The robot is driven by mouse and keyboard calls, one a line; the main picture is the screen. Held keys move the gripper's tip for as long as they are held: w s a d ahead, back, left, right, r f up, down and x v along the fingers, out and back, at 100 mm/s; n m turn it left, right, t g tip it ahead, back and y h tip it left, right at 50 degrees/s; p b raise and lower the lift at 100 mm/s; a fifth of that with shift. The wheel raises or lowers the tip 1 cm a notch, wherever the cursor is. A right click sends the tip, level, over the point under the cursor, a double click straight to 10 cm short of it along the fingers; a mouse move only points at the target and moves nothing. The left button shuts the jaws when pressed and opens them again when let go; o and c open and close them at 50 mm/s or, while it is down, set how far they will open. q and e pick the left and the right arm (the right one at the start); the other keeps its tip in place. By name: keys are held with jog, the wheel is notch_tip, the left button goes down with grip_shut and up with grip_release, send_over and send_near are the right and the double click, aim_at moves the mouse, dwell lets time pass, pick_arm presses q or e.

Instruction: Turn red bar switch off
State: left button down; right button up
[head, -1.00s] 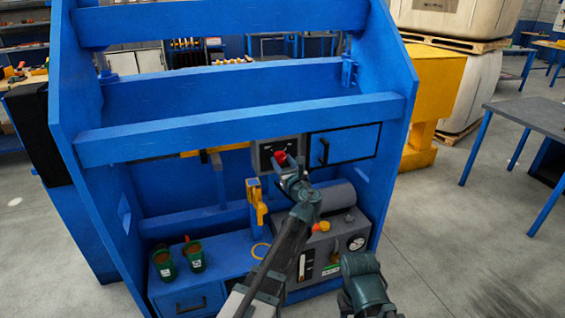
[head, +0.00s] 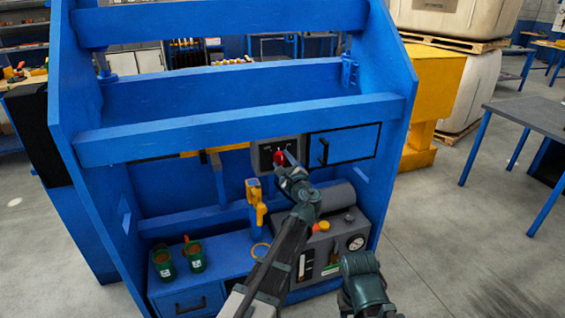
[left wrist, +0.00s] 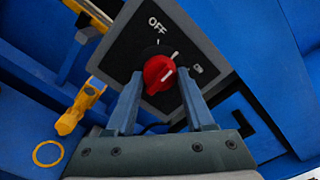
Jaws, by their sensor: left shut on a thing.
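The red bar switch (head: 279,158) is on a dark grey panel (head: 263,149) at the back of the blue frame. In the left wrist view, the red switch (left wrist: 158,75) has a white mark pointing up and to the right. The word OFF is above it on the panel, and a small symbol is to its right. My left gripper (left wrist: 160,88) is shut on the red switch, with one finger on each side. It shows small in the head view (head: 285,162). My right gripper is not clearly in view; only part of that arm shows at the bottom.
A blue cabinet door (head: 345,146) with a black handle is right of the panel. Below are a grey machine with a gauge (head: 356,243) and two green cups (head: 195,256). A blue beam (head: 240,128) crosses above.

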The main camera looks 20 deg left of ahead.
pick_arm(q)
jog(key=n, duration=0.4)
jog(key=shift+n, duration=2.1)
jog(key=shift+c, duration=1.4)
grip_release()
jog(key=shift+r, duration=0.1)
jog(key=v, duration=1.4)
